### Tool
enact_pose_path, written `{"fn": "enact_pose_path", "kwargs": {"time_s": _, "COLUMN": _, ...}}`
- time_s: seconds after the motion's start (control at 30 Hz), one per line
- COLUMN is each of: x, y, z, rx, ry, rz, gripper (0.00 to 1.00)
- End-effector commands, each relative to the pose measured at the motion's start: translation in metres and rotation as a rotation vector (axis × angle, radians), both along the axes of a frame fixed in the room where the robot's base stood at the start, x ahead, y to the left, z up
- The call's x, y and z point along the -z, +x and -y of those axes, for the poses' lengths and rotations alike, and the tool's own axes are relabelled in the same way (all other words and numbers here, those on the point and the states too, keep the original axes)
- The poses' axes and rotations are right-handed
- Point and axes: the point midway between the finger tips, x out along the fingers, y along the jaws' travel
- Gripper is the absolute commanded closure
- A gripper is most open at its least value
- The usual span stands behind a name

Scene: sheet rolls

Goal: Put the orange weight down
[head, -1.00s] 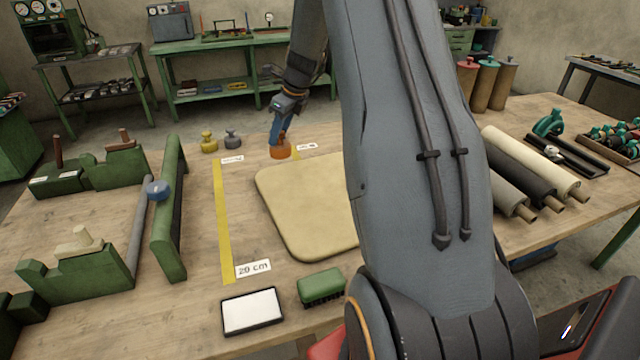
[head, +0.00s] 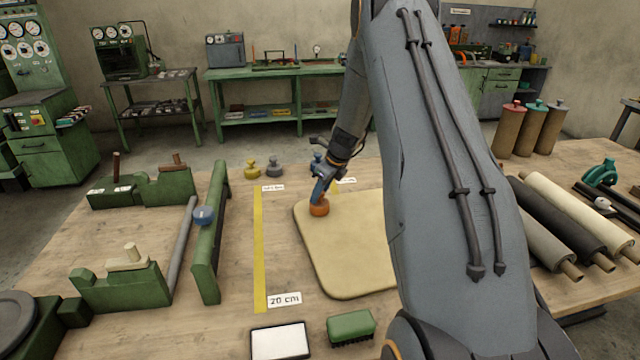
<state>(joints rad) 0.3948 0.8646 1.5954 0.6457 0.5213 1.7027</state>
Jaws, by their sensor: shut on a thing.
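The orange weight (head: 319,209) is a small squat piece with its top between the jaws of my gripper (head: 320,198). It is at the upper left part of the cream mat (head: 345,250), over or on the mat's surface. I cannot tell whether its base touches the mat. My gripper is shut on it and points down from the upper right. The jaws hide the weight's knob. A yellow weight (head: 252,170) and a grey weight (head: 274,169) stand on the table behind, to the left.
A yellow strip (head: 259,250) with a 20 cm label lies left of the mat. A green brush (head: 351,327) and a white pad (head: 280,341) are at the front. Green holders (head: 120,285) stand left; sheet rolls (head: 565,220) lie right. My arm hides the mat's right side.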

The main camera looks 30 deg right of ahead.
Motion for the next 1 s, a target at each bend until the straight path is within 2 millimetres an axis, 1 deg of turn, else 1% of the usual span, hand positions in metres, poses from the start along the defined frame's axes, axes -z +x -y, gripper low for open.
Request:
{"fn": "enact_pose_path", "kwargs": {"time_s": 0.43, "x": 0.006, "y": 0.001, "z": 0.001, "rx": -0.001, "ry": -0.002, "rz": 0.003, "gripper": 1.00}}
{"fn": "enact_pose_path", "kwargs": {"time_s": 0.47, "x": 0.007, "y": 0.000, "z": 0.000, "rx": -0.001, "ry": 0.000, "rz": 0.000, "gripper": 0.67}}
{"fn": "enact_pose_path", "kwargs": {"time_s": 0.53, "x": 0.007, "y": 0.000, "z": 0.000, "rx": -0.001, "ry": 0.000, "rz": 0.000, "gripper": 0.55}}
{"fn": "enact_pose_path", "kwargs": {"time_s": 0.57, "x": 0.007, "y": 0.000, "z": 0.000, "rx": -0.001, "ry": 0.000, "rz": 0.000, "gripper": 0.53}}
{"fn": "enact_pose_path", "kwargs": {"time_s": 0.83, "x": 0.006, "y": 0.000, "z": 0.000, "rx": -0.001, "ry": -0.001, "rz": 0.001, "gripper": 0.53}}
{"fn": "enact_pose_path", "kwargs": {"time_s": 1.0, "x": -0.003, "y": -0.001, "z": 0.002, "rx": 0.000, "ry": -0.002, "rz": 0.003, "gripper": 0.53}}
